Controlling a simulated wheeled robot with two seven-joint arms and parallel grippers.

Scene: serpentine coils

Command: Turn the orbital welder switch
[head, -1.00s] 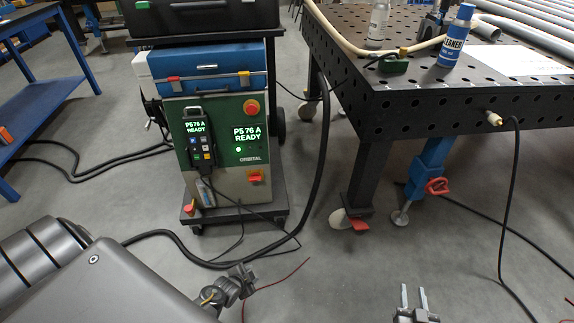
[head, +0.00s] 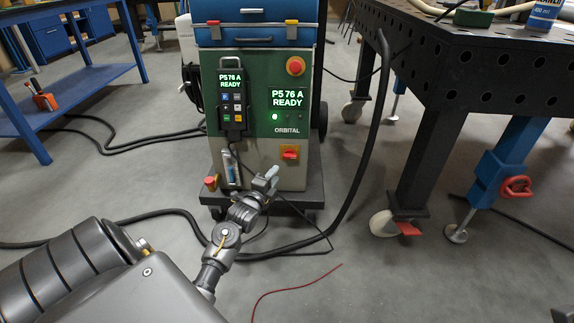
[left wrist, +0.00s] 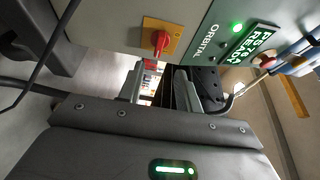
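The orbital welder (head: 262,75) is a green and grey cabinet whose screen reads "P5 76 A READY". Its red rotary switch (head: 289,153) sits on an orange plate low on the front right. In the left wrist view the switch (left wrist: 161,40) shows beyond the fingertips, its red handle apparently pointing along the plate. My left gripper (head: 267,180) is in front of the cabinet, a little below and left of the switch, apart from it. In the left wrist view my left gripper's fingers (left wrist: 160,85) are spread with a gap between them. My right gripper is out of view.
A pendant (head: 232,103) hangs on the cabinet front, and a red emergency button (head: 295,66) is above the switch. A black hose (head: 355,180) curves beside the cart. A perforated table (head: 470,70) stands right and a blue bench (head: 80,95) left.

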